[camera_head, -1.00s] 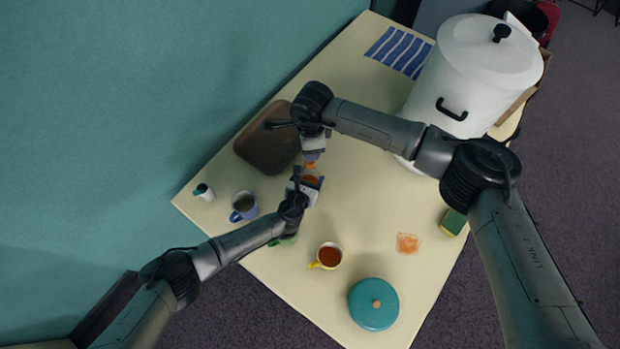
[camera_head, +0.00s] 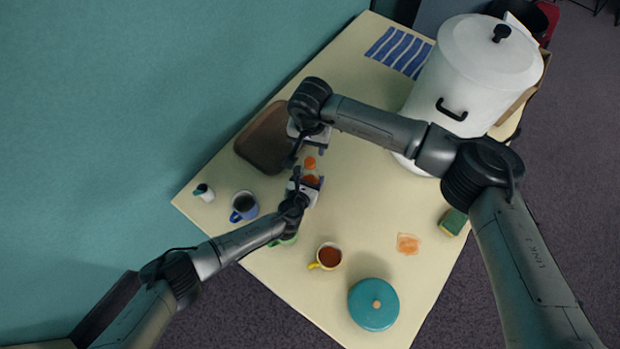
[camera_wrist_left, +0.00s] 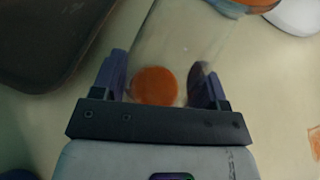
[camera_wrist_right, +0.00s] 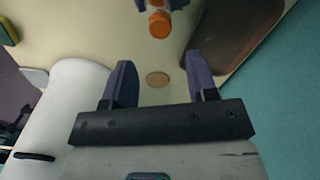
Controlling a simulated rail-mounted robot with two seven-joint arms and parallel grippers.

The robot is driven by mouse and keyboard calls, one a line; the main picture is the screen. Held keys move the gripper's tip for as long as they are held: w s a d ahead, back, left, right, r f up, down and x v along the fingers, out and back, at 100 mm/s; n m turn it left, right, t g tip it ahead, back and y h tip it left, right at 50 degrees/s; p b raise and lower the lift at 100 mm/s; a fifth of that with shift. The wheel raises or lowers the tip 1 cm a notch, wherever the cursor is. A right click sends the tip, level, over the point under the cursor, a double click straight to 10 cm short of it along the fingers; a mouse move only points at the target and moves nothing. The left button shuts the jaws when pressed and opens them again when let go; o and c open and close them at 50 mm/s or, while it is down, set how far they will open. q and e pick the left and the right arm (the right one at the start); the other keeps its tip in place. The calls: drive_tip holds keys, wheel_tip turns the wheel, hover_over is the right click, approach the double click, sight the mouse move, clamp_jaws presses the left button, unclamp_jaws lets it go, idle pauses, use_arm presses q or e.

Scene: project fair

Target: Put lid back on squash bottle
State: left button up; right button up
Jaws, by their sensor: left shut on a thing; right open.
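The squash bottle (camera_head: 311,180) is clear with orange squash in it. My left gripper (camera_head: 305,187) is shut around its body; the left wrist view shows the bottle (camera_wrist_left: 180,45) between both fingers. The orange lid (camera_head: 310,161) is at the bottle's mouth end and also shows in the right wrist view (camera_wrist_right: 159,24). I cannot tell whether it is fully seated. My right gripper (camera_head: 307,152) is open and empty, just beyond the lid and apart from it.
A brown tray (camera_head: 262,160), a blue mug (camera_head: 235,216) and a small white bottle (camera_head: 205,192) are on the left. A yellow-handled mug (camera_head: 329,256) and teal lid (camera_head: 373,304) are in front. A large white pot (camera_head: 465,75) stands right. The middle table (camera_head: 365,195) is clear.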

sight(310, 161)
drive_tip(key=shift+f, duration=4.05)
drive_tip(key=c, duration=0.9)
drive_tip(key=shift+m, duration=0.9)
drive_tip(key=shift+c, duration=0.2)
drive_tip(key=o, duration=1.1)
drive_tip(key=shift+r, duration=0.15)
wheel_tip(310, 161, up, 12)
drive_tip(key=shift+f, duration=0.1)
